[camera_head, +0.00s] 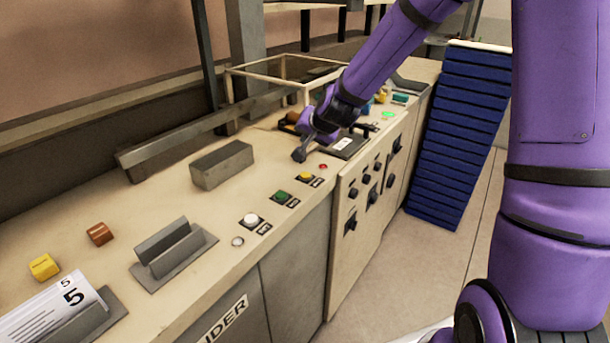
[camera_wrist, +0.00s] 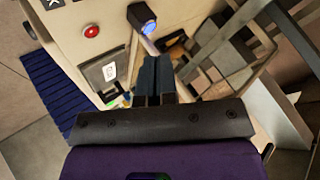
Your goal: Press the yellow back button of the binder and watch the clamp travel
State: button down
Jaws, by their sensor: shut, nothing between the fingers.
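The yellow button (camera_head: 305,176) is in the row on the cream binder top (camera_head: 330,187), beside a dark label. I do not make it out in the wrist view. My gripper (camera_head: 303,150) is shut and empty, beyond the button and apart from it. Its closed fingers also show in the wrist view (camera_wrist: 155,66). A grey part with two upright plates (camera_head: 172,250) and a long grey block (camera_head: 222,165) are on the top. I cannot tell which is the clamp.
A green button (camera_head: 282,196) and a white button (camera_head: 251,220) continue the row. A red lamp (camera_head: 323,166) also shows in the wrist view (camera_wrist: 91,31). Orange and yellow blocks lie at left. A blue stack (camera_head: 458,135) stands at right.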

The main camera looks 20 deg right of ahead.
aim_at(307, 174)
jog(key=shift+f, duration=4.05)
jog(key=shift+f, duration=0.1)
jog(key=shift+f, duration=0.3)
